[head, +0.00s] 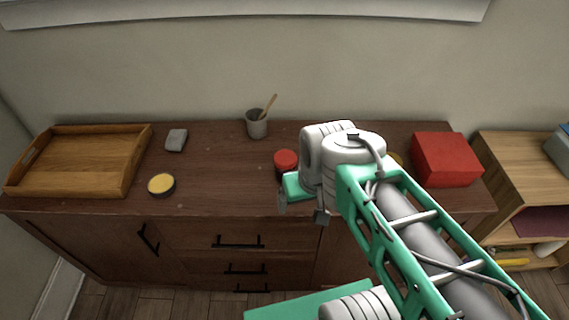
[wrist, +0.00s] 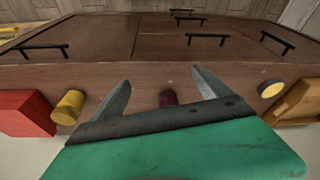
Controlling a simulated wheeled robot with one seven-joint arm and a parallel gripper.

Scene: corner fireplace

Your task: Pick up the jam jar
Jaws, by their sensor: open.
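The jam jar (head: 286,160) stands upright on the brown dresser, with a red lid over a dark body. My gripper partly hides its lower part in the head view. In the wrist view the dark red jar (wrist: 168,98) shows between my fingers, just beyond the palm edge and partly hidden by it. My gripper (head: 301,208) is in front of the jar, near the dresser's front edge. In the wrist view my gripper (wrist: 160,78) has its two fingers wide apart with nothing held. I cannot tell its exact height above the top.
On the dresser (head: 220,190) are a wooden tray (head: 75,190), a yellow-topped tin (head: 161,183), a small grey object (head: 176,138), a cup (head: 257,124) with a wooden-handled utensil, and a red box (head: 447,160). A yellow cylinder (wrist: 68,107) stands beside the red box.

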